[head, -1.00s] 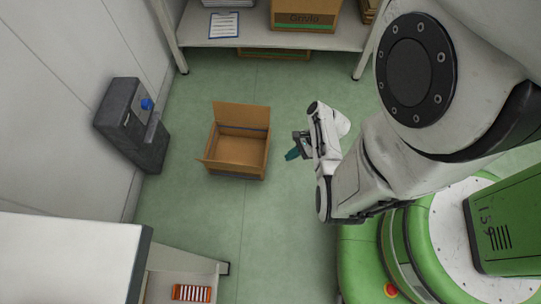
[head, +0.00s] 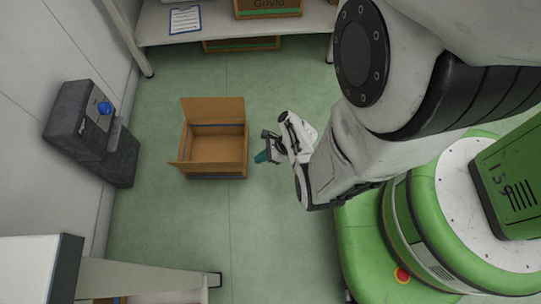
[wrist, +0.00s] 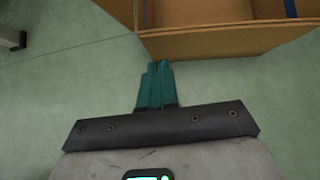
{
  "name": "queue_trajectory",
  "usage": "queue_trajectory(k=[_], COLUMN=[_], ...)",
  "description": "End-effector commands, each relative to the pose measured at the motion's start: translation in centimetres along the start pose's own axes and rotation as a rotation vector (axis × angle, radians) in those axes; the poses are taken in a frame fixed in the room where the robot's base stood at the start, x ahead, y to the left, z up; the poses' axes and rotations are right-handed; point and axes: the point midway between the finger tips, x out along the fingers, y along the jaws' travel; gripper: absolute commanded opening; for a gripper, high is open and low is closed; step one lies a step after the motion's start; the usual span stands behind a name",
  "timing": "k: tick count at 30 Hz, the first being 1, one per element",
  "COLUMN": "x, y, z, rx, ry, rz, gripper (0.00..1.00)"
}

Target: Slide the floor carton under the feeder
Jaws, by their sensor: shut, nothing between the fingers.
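The open cardboard carton (head: 213,152) stands on the green floor in the head view, its flaps up and its inside empty. The feeder (head: 88,130), a dark grey wall unit with a blue knob, is at the left, with bare floor between it and the carton. My gripper (head: 262,157) is shut and empty, low beside the carton's right side. In the wrist view, the teal fingers of my gripper (wrist: 157,82) are together, pointing at the carton wall (wrist: 225,38). A small strip of floor seems to show between them; contact is not clear.
A bench (head: 220,30) with a clipboard (head: 184,20) and a box (head: 268,7) is at the back, another box (head: 242,44) beneath it. A white table (head: 35,270) is at the front left. Floor in front of the carton is clear.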

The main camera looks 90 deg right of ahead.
Motion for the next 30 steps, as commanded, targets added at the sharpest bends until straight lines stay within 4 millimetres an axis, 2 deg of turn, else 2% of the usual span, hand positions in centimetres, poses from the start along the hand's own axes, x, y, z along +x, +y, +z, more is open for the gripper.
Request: queue_trajectory(k=[3,7,23,30], x=[1.2,1.9,2.4,5.3], y=[0.0,0.0,0.0,0.1], z=[1.3,2.1,2.9,6.0], rx=[-0.005,-0.004,-0.004,-0.008], ry=[-0.002,-0.001,-0.001,-0.001], rz=[0.001,0.0,0.002,0.006], gripper=[0.0,0.0,0.0,0.0])
